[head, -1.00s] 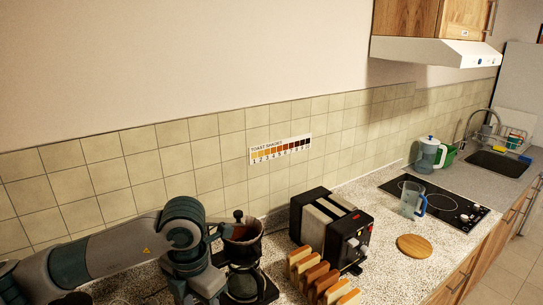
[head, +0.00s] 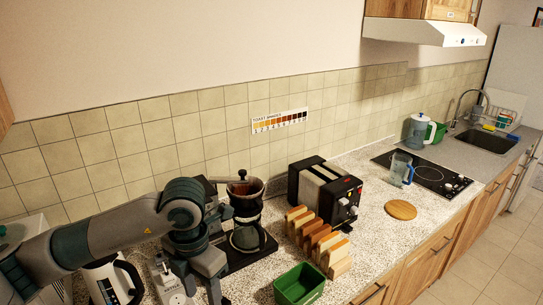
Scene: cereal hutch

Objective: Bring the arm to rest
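My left arm comes in from the left over the counter (head: 375,240). My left gripper (head: 203,288) points down at the bottom of the view, in front of the coffee maker (head: 262,246) and apart from it as far as I can see. Its fingertips are at the frame's lower edge, and I cannot tell whether they are open or shut. I see nothing clearly held in it. My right gripper is not in view.
A white kettle (head: 103,283) and a small white appliance (head: 172,284) stand close to my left arm. A toaster (head: 318,190), toast rack (head: 322,243), green box (head: 299,286), round board (head: 400,210) and glass jug (head: 401,169) stand to the right.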

